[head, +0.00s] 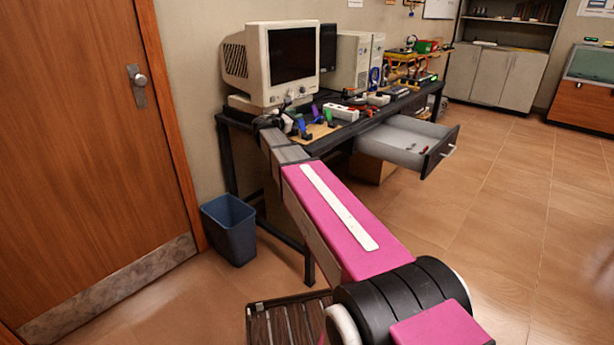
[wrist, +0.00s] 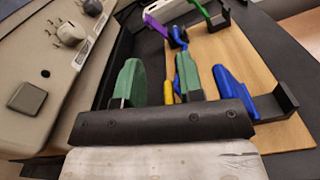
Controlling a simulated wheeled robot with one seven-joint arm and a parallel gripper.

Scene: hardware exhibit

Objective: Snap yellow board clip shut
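The yellow board clip (wrist: 168,93) shows only as a small patch in the wrist view, between my green finger pads and close to the right one. The rest of it is hidden, so I cannot tell whether it is open or whether a finger touches it. My gripper (wrist: 158,80) is open, with a clear gap between the pads. A wooden board (wrist: 242,55) lies behind and to the right, with blue (wrist: 235,88), purple (wrist: 155,23) and green (wrist: 207,14) clips around it. In the head view my gripper is at the desk's left end, and I cannot pick out the yellow clip.
A beige monitor (head: 270,62) stands on the black desk (head: 318,146), close behind my gripper. Its knobbed beige base (wrist: 50,60) fills the left of the wrist view. An open drawer (head: 408,140) sticks out at right. A blue bin (head: 230,228) stands by the wooden door.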

